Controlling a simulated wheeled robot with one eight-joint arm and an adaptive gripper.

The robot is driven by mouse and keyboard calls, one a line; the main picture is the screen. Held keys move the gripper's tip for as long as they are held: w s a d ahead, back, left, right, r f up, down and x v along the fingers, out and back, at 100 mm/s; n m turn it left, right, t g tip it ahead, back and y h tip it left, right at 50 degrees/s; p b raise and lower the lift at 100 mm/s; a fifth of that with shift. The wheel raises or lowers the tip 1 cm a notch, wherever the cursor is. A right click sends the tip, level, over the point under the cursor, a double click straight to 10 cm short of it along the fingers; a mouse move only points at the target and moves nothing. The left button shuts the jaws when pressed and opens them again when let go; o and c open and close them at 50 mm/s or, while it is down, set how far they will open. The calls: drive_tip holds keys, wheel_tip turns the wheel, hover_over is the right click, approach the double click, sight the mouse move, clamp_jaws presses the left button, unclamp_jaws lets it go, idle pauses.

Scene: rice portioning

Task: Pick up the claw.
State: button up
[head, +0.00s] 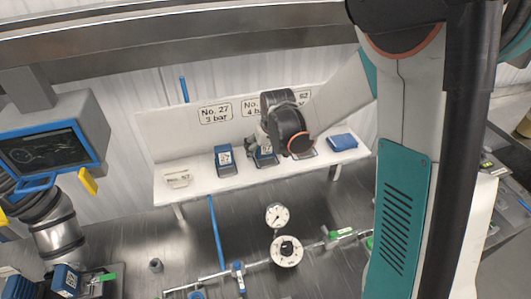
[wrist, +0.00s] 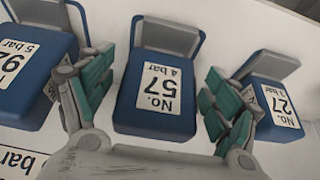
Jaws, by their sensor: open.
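Blue blocks with grey tops and white labels stand on a white shelf; I take these for the claws, but the task does not say which one. In the wrist view, the block labelled No. 57, 4 bar (wrist: 160,85) is in the middle. My gripper (wrist: 155,100) is open, with one green-padded finger on each side of this block and small gaps showing. In the head view my gripper (head: 268,148) is over the shelf, mostly hidden by my arm. The block No. 27 (wrist: 275,98) stands at the right in the wrist view, and in the head view (head: 225,160).
Another blue block (wrist: 30,75) stands close to the left finger. The white shelf (head: 200,186) has signs on its back panel and a small label plate (head: 179,178). A blue block (head: 343,142) lies at its right end. A screen (head: 45,155) and a pipe with gauges (head: 277,215) are nearby.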

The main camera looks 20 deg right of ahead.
drive_tip(key=shift+w+f, duration=0.1)
drive_tip(key=shift+f, duration=0.3)
drive_tip(key=c, duration=1.6)
